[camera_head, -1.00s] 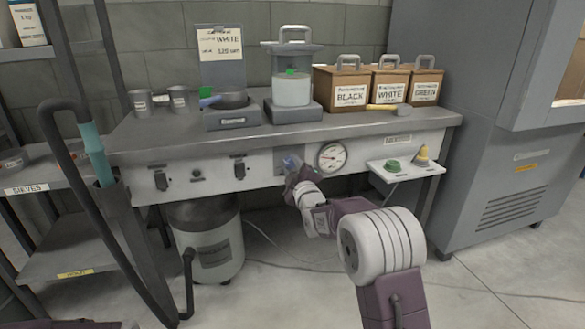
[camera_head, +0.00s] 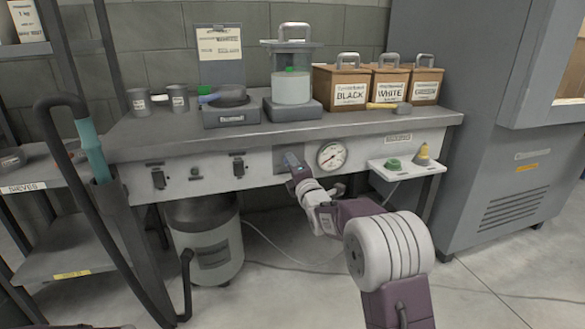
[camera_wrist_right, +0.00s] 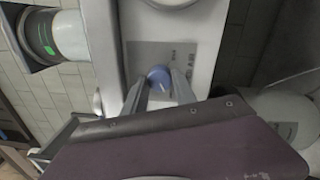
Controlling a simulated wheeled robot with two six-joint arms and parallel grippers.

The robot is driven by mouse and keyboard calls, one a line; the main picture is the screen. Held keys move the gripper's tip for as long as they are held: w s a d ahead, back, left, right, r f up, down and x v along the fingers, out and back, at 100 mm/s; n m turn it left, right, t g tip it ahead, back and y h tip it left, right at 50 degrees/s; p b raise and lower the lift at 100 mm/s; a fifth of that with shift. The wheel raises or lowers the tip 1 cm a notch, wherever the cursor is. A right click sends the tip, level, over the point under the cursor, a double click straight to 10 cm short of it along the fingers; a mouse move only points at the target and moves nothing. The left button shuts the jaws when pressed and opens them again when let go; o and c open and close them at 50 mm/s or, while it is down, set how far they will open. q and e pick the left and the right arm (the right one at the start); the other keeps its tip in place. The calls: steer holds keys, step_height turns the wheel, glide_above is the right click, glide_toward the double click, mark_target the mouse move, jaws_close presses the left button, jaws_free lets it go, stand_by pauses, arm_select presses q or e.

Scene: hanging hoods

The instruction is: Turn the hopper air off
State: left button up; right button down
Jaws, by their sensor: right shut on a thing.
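A blue round knob (camera_wrist_right: 159,76) sits on a grey plate (camera_wrist_right: 145,52) on the bench's front panel. My right gripper (camera_wrist_right: 160,86) is shut on the knob, one finger on each side of it. In the head view, the right gripper (camera_head: 294,168) reaches up to the panel, just left of a round dial gauge (camera_head: 332,155), and mostly hides the knob. My left gripper is not in view.
A small shelf (camera_head: 416,169) with a green button and a yellow-topped piece juts out right of the gauge. Black switches (camera_head: 158,179) line the panel's left. A hopper (camera_head: 291,84), a scale and labelled boxes (camera_head: 349,94) stand on the bench. A grey drum (camera_head: 206,240) stands underneath.

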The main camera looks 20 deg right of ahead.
steer(key=shift+n, duration=0.6)
steer(key=shift+f, duration=0.1)
steer(key=c, duration=1)
jaws_free()
steer(key=s+p, duration=0.2)
steer(key=s, duration=0.7)
steer(key=shift+d+f, duration=0.2)
